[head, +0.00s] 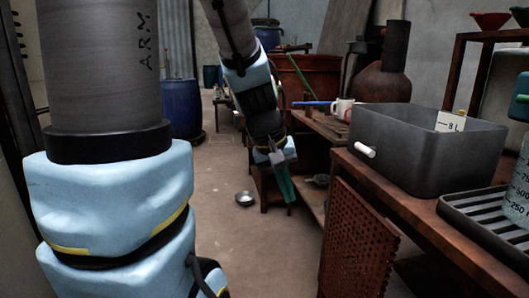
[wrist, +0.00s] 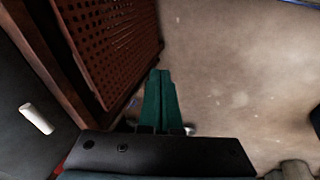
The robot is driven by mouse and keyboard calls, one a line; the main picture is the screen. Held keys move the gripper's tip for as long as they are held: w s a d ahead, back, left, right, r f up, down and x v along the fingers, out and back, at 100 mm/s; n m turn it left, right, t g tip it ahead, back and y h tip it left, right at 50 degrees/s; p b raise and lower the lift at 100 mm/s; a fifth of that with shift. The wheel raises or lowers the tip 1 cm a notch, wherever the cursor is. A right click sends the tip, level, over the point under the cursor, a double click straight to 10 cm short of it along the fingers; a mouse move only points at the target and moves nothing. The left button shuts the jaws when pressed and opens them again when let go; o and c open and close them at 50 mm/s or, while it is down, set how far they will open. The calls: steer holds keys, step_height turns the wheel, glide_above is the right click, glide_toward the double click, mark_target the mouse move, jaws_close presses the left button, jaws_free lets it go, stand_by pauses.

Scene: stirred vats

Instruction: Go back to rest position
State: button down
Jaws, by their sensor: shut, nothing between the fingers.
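My gripper (head: 287,190) hangs in open air over the floor, its green fingers pointing down, left of the wooden bench. In the wrist view the two green fingers (wrist: 159,75) lie together, shut with nothing between them. My arm reaches down to it from the top of the head view. No object touches the gripper in either view.
A grey vat (head: 420,150) with a white spout and an "8 L" label stands on the bench at right, next to a slatted black tray (head: 480,225). A rusty perforated panel (head: 355,240) hangs below. A blue barrel (head: 182,108) stands behind.

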steer(key=s+a+f+m+y, duration=0.1)
steer(key=a+f+y, duration=0.15)
steer(key=a, duration=0.35)
steer(key=s+a+f+y, duration=0.1)
steer(key=a+f, duration=0.3)
steer(key=a, duration=0.2)
step_height(320, 180, up, 28)
steer(key=p, duration=2.7)
steer(key=shift+w, duration=0.15)
